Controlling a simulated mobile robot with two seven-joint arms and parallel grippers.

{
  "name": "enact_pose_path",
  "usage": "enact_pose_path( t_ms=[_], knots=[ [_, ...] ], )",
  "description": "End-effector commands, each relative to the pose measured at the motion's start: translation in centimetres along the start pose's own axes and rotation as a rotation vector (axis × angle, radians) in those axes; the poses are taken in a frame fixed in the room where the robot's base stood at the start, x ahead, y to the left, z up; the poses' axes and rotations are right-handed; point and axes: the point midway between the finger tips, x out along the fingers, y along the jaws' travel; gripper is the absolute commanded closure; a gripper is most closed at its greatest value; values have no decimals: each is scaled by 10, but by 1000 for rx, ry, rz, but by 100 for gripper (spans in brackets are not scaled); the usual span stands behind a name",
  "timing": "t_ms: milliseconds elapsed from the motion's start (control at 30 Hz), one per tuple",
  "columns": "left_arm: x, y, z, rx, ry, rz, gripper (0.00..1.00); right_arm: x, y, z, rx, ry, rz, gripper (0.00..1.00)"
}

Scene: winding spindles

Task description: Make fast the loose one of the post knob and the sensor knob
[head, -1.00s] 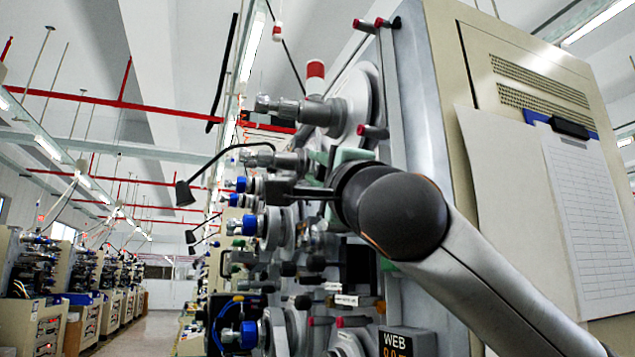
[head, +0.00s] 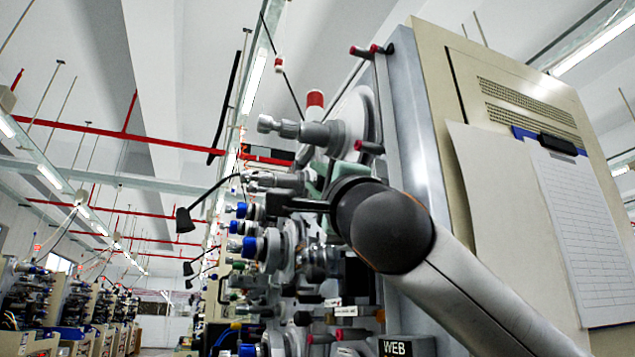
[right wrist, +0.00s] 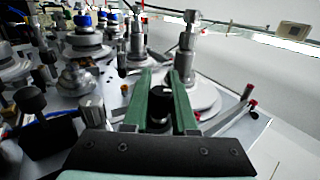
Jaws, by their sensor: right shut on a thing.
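My right gripper (head: 312,192) is beside the front of the tall spindle machine in the head view, partly hidden behind my dark wrist. In the right wrist view its two green fingers (right wrist: 160,100) are shut on a dark knob (right wrist: 161,92) with a round top. A second black knob (right wrist: 30,99) stands on a black block at the left of that view, apart from the fingers. I cannot tell from the frames which is the post knob and which the sensor knob, or which is loose. My left gripper is not in view.
Metal spindles (right wrist: 186,62) on round flanges stand close beyond the fingers. Several blue-capped spindles (head: 250,247) crowd the machine face below my gripper. Red-tipped pins (head: 368,147) stick out at its edge. A thin black curved arm (head: 187,218) reaches out left.

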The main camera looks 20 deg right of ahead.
Motion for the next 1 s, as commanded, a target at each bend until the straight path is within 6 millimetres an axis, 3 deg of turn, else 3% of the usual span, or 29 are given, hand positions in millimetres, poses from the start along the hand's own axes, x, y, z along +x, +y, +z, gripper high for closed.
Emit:
enact_pose_path(
  t_ms=[367,400,667,1000],
  knots=[
    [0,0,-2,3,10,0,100,0,2,2,-1,-4,2,100],
    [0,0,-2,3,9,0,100,0,2,2,-1,-4,2,73],
    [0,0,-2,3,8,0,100,0,1,1,0,-2,1,44],
    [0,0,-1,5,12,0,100,-3,1,0,0,-1,0,44]
  ],
)
